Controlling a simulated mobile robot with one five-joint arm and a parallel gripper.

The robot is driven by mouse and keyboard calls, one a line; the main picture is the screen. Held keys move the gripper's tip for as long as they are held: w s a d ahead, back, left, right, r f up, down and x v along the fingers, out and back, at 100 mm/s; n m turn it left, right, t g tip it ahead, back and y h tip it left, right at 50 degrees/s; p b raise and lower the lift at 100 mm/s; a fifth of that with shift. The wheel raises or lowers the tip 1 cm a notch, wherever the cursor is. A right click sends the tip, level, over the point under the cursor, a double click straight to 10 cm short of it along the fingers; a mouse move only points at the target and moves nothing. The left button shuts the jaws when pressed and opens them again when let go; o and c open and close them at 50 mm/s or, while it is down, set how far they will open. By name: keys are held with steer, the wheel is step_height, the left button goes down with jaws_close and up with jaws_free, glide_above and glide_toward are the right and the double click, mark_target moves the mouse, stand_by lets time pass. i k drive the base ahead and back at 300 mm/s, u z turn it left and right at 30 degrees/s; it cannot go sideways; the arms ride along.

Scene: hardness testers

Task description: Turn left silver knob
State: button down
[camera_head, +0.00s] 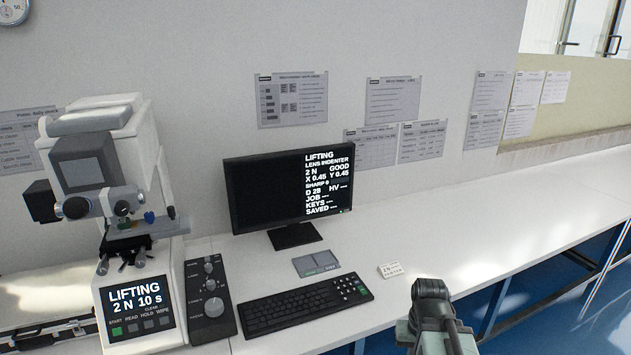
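A white hardness tester (140,290) stands at the far left. Below its stage (140,233) are small silver knobs: a left silver knob (102,267) and another silver knob (141,259) to its right. Which way they are turned is too small to tell. A control box (225,318) beside the tester carries a larger silver knob (213,307) and several smaller ones above it. The end of my arm with my gripper (432,290) shows at the bottom right, well right of the tester and apart from all knobs. Its fingers cannot be made out clearly.
A monitor (262,195) reading "LIFTING", a keyboard (305,306), a grey pad (315,263) and a small white card (390,270) are on the white bench (480,238). The tester's screen (138,303) reads "LIFTING 2 N 10 s". The bench is clear on the right.

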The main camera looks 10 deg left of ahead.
mark_target(103, 269)
steer(key=u, duration=3.45)
steer(key=i, duration=0.5)
steer(key=u, duration=0.8)
